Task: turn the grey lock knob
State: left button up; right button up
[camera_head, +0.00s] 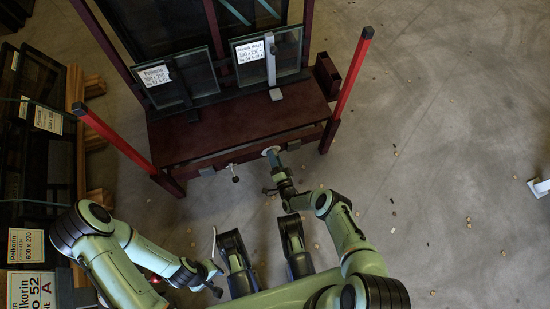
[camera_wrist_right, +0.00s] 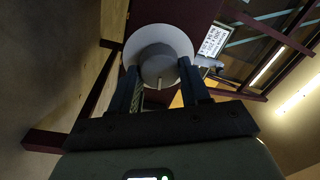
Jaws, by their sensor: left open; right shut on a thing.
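The grey lock knob (camera_wrist_right: 157,62) shows large in the right wrist view, with a pale round disc behind it. In the head view its pale disc (camera_head: 271,151) is at the front edge of the dark red frame, partly covered by my right gripper (camera_head: 273,160). My right gripper is shut on the knob; in the wrist view its two dark fingers (camera_wrist_right: 160,74) lie on either side of it. My left gripper (camera_head: 216,279) is open and empty, low in the head view, well away from the frame.
The dark red frame (camera_head: 235,128) carries glass panes with white labels (camera_head: 250,51). Red posts (camera_head: 352,75) rise at its corners. A small lever (camera_head: 234,173) sticks out left of the knob. Dark racks with labels (camera_head: 25,246) stand at the left. The floor at right is largely clear.

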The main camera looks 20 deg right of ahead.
jog(key=shift+w+m+h, duration=0.1)
jog(key=shift+m+h, duration=0.4)
jog(key=shift+m, duration=4)
jog(key=o, duration=1.1)
jog(key=shift+c, duration=0.2)
jog(key=shift+f, duration=0.1)
